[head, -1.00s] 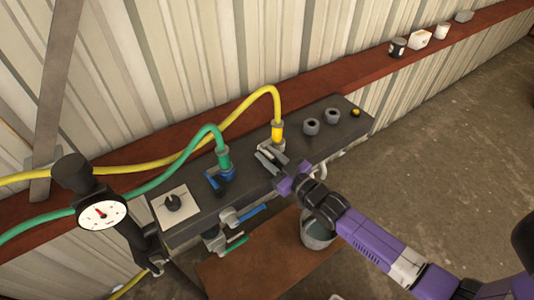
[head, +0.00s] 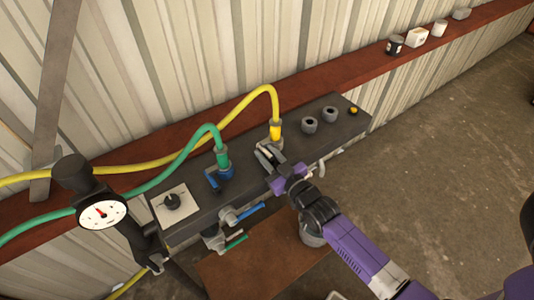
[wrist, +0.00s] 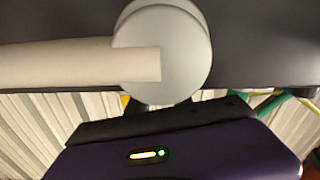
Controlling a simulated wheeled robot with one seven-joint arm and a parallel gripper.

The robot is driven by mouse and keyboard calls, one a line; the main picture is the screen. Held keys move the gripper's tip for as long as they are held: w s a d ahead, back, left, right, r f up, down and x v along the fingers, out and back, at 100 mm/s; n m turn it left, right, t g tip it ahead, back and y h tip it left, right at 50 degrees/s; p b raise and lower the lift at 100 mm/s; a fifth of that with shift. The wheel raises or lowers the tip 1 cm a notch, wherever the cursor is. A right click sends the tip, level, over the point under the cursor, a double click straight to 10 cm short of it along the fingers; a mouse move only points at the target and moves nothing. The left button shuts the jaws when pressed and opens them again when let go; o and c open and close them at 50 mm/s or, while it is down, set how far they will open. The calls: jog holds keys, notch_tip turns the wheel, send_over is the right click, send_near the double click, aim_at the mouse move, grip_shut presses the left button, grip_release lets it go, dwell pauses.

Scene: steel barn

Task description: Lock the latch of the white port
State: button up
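My gripper (head: 264,152) is over the top of the dark panel box (head: 236,180), close in front of the yellow hose's port (head: 277,141), which has a pale grey collar. Its two grey fingers look spread apart, and I see nothing clearly held between them. The fingers hide what lies right under them, so I cannot tell how that port's latch stands. In the wrist view a white lever (wrist: 60,62) on a round grey hub (wrist: 185,50) is close to the camera. The fingertips are mostly hidden there.
The green hose (head: 222,155) joins a blue port (head: 220,180) to the left. Blue and green levers (head: 236,242) stick out in front. A gauge (head: 102,214) and dial (head: 172,202) are at left.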

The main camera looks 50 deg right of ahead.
jog(key=shift+d+r, duration=0.2)
dwell(0.4)
jog(key=shift+s+a+f+n+y, duration=0.2)
jog(key=shift+f+n+y, duration=0.15)
jog(key=shift+y, duration=0.25)
jog(key=shift+y+b, duration=0.3)
jog(key=shift+w+a+n+t+y, duration=0.1)
jog(key=shift+n+t+y, duration=0.3)
jog(key=shift+n+y, duration=0.35)
jog(key=shift+r+y+b, duration=0.1)
jog(key=shift+y+b, duration=0.35)
